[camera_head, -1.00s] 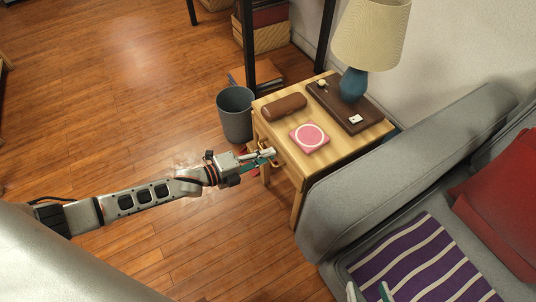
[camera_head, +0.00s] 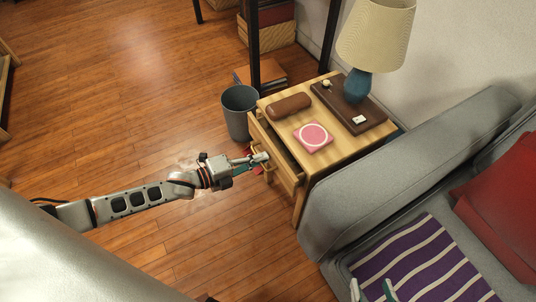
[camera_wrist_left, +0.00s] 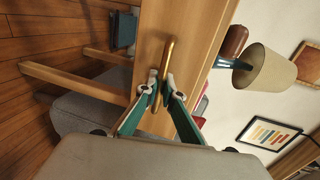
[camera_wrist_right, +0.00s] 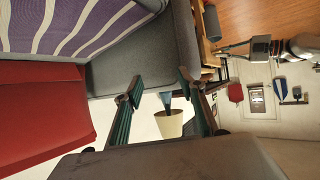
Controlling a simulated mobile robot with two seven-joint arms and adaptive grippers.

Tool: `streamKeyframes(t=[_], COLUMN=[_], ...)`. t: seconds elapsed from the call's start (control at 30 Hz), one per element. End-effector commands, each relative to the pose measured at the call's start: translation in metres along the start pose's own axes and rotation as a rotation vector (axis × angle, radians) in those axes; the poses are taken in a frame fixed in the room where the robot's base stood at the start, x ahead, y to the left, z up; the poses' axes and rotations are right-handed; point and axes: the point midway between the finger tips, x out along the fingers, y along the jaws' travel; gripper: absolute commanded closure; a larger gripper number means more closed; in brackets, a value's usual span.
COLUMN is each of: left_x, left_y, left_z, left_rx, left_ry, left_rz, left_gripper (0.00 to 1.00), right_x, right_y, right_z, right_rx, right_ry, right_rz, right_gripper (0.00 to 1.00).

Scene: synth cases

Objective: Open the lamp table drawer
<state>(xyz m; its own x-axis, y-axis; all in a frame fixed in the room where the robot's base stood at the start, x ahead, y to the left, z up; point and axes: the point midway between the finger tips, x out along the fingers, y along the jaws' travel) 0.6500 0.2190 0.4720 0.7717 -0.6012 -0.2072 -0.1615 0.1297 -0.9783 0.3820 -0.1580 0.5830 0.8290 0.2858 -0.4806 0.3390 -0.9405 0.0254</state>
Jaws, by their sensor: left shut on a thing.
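The lamp table (camera_head: 340,148) is light wood and stands beside the sofa. Its drawer (camera_head: 284,172) is partly open, with a dark gap showing behind its front. My left gripper (camera_head: 262,160) is at the drawer front. In the left wrist view, my left gripper (camera_wrist_left: 160,88) is shut on the brass drawer handle (camera_wrist_left: 167,60), with a finger on either side of the bar. The drawer's inside is mostly hidden. My right gripper (camera_head: 373,291) shows only its fingertips above the sofa; in the right wrist view (camera_wrist_right: 155,90) it is open and empty.
On the tabletop are a lamp (camera_head: 358,84), a brown case (camera_head: 289,106), a pink coaster (camera_head: 313,137) and a dark tray (camera_head: 372,116). A grey bin (camera_head: 238,115) stands close beside the drawer. The sofa (camera_head: 400,165) borders the right. Floor to the left is clear.

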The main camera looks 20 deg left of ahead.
Motion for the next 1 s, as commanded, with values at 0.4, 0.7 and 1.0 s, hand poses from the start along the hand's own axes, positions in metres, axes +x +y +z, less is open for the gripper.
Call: streamKeyframes(t=[0.4,0.7,1.0], left_x=[-0.103,-0.152,-0.168], left_y=[0.021,0.032,0.035], left_z=[0.0,-0.001,-0.001], left_rx=[0.0,-0.001,-0.001], left_ry=[0.0,0.0,0.001], left_rz=[0.002,0.001,0.0], left_gripper=[1.0,1.0,1.0], right_x=[-0.004,-0.008,-0.008], right_y=[0.011,0.014,0.014], right_z=[0.012,0.02,0.02], right_rx=[-0.053,-0.06,-0.06], right_ry=[-0.038,-0.059,-0.06], right_rz=[0.013,0.019,0.02], right_gripper=[0.6,0.6,0.6])
